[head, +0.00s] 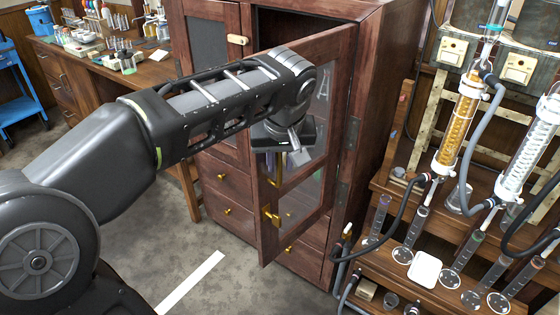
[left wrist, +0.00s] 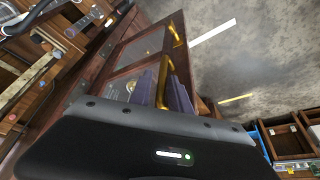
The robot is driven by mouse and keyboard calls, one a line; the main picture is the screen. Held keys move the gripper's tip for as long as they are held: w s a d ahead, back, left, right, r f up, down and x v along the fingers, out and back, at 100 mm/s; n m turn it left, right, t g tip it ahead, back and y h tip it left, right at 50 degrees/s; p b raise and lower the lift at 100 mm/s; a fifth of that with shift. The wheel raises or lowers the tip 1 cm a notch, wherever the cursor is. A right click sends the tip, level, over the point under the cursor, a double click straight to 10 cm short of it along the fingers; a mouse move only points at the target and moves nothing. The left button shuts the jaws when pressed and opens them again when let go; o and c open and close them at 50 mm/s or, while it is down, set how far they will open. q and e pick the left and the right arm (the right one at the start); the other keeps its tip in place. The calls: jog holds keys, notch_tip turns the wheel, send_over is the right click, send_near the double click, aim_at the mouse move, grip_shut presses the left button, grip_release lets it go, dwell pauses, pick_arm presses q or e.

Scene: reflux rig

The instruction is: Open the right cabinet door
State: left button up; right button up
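The right cabinet door (head: 322,184), dark red wood with glass panes, stands swung well out from the cabinet. It also shows in the left wrist view (left wrist: 97,75). A brass door handle (head: 270,214) is on its front near the free edge. My left gripper (head: 285,160) is at the door front, partly hidden by my own wrist. In the left wrist view, brass (left wrist: 163,82) shows in the narrow gap between its two grey fingers, which appear closed on it. More brass (left wrist: 175,33) shows beyond the fingertips. My right gripper is out of view.
The left cabinet door (head: 208,45) is closed. Drawers (head: 222,178) lie below it. On the right a wooden rack holds glass condensers (head: 459,125), hoses and cylinders (head: 412,232) close to the open door. Bare floor (head: 245,285) lies in front of the cabinet.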

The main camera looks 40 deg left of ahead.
pick_arm(q)
jog(key=shift+o, duration=0.7)
jog(key=v, duration=0.7)
jog(key=shift+r, duration=0.35)
jog(key=shift+s+d, duration=0.1)
